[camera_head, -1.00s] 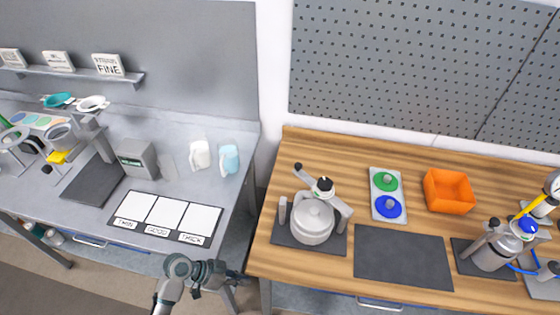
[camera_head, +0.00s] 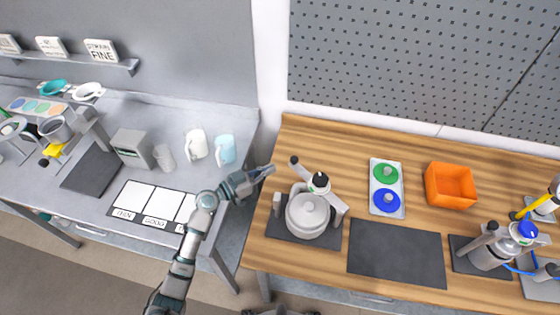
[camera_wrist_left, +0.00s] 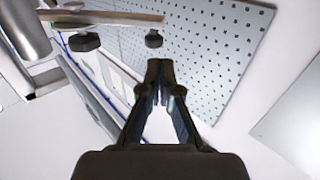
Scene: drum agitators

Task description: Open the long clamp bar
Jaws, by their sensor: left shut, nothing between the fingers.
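A grey drum agitator (camera_head: 308,215) with a round lidded pot stands on a dark mat at the left of the wooden table. A bar (camera_head: 304,170) with a dark knob at its far left end slants over the back of the pot, beside a black-topped knob. My left gripper (camera_head: 268,170) reaches up from below, just left of the bar's knobbed end and apart from it. It is shut and empty. Its closed fingers (camera_wrist_left: 160,80) also show in the left wrist view. My right gripper is not in view.
Another agitator (camera_head: 492,253) with a blue cap stands on the right. Between them lie a tray (camera_head: 387,207) with green and blue discs, an orange bin (camera_head: 450,188) and a bare dark mat (camera_head: 396,254). A grey bench (camera_head: 110,110) with cups stands left, across a gap.

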